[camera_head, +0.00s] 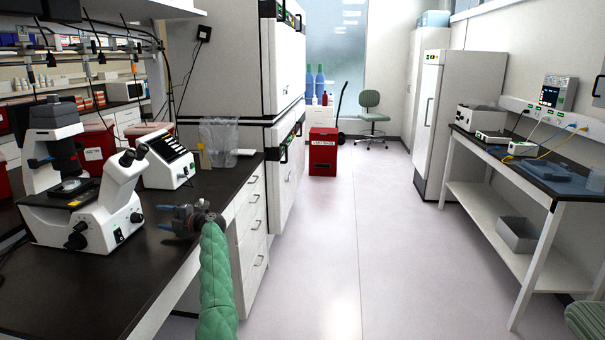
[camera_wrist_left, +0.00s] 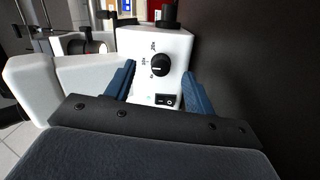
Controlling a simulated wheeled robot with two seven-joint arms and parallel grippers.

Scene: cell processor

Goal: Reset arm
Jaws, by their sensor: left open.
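My left arm, in a green padded sleeve, reaches over the edge of the dark bench at the left in the head view. Its left gripper (camera_head: 172,218) points left toward the white microscope (camera_head: 100,205). In the left wrist view the left gripper (camera_wrist_left: 158,85) has its two blue fingers spread apart with nothing between them. Beyond the fingers is the microscope's white side (camera_wrist_left: 185,50), with a black knob (camera_wrist_left: 160,66) and a black rocker switch (camera_wrist_left: 167,101). The fingers look apart from it, though the exact gap is hard to judge. My right gripper is not in view.
The dark bench (camera_head: 120,290) carries a white control box (camera_head: 165,160) and a clear container (camera_head: 218,138) behind the gripper. Drawers (camera_head: 252,235) front the bench. The floor aisle (camera_head: 350,240) is clear. A white side table (camera_head: 500,215) stands at the right.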

